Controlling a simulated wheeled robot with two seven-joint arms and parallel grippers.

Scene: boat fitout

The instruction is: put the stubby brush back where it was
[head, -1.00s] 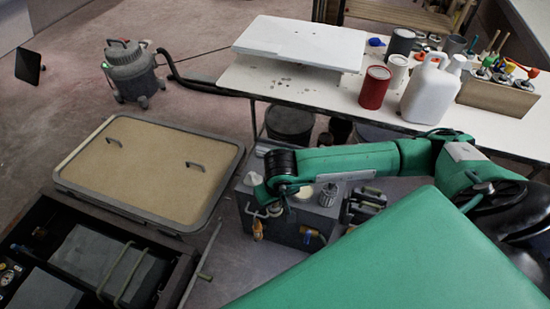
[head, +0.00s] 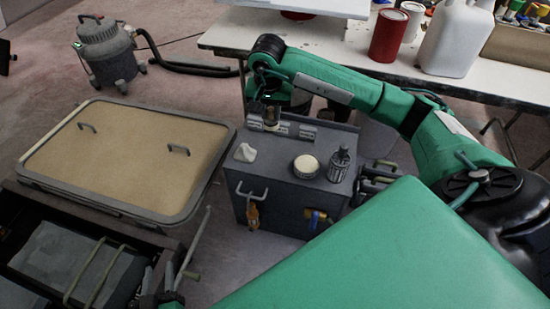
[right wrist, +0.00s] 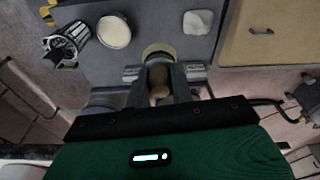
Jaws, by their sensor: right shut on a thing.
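My right gripper (head: 271,124) is over the back edge of the grey cabinet (head: 285,183) and points down. It is shut on a short, brownish, rounded thing (right wrist: 159,85), seemingly the stubby brush's handle. The fingers hide much of it in the right wrist view. A pale, round, cream-coloured part (right wrist: 156,50) shows just beyond the fingers; I cannot tell whether it belongs to the brush or touches the cabinet top. My left gripper (head: 164,290) is at the bottom edge of the head view, partly cut off, and its opening is unclear.
On the cabinet top are a white lump (head: 245,153), a round cream-topped tin (head: 306,166) and a ridged metal cup (head: 340,164). An orange-handled tool (head: 254,215) hangs on its front. A sand-coloured lidded panel (head: 125,155) lies left. A white table (head: 350,55) stands behind.

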